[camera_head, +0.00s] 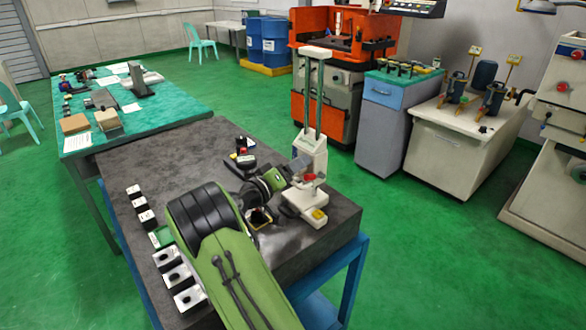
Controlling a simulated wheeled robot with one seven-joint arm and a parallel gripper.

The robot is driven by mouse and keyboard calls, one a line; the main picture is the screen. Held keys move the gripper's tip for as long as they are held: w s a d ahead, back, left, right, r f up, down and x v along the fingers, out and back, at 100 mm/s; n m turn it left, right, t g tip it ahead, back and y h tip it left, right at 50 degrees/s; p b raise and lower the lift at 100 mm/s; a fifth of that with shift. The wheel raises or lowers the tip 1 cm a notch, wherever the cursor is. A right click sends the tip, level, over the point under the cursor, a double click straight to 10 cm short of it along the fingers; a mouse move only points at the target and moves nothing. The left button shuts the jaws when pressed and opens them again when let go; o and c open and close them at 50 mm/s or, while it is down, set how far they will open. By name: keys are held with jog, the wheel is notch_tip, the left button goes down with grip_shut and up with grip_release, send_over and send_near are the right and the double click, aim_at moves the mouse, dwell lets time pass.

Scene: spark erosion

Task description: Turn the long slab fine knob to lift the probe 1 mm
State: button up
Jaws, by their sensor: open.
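A pale measuring stand (313,150) with two upright columns stands on the dark slab (150,165), near its right edge. A small red part (309,177) shows low on the stand's front, and a yellow part (319,214) sits on its base. I cannot tell which part is the fine knob, and the probe cannot be made out. My gripper (297,170) is open, at the left side of the stand's lower body. At this size I cannot tell whether its fingers touch the stand or surround anything.
Small dark and pale blocks (172,257) line the slab's left side. A dark item with a red part (242,155) lies behind my arm. A small open box (259,217) is close beside my forearm. The slab's far left area is clear.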

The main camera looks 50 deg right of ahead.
jog(key=c, duration=1.1)
jog(key=shift+o, duration=0.2)
jog(key=shift+n+p, duration=0.65)
jog(key=shift+n, duration=0.05)
jog(key=o, duration=1.1)
jog(key=shift+c, duration=0.2)
jog(key=a, duration=1.6)
jog(key=shift+s+r, duration=0.15)
jog(key=shift+s, duration=0.2)
jog(key=shift+d, duration=0.15)
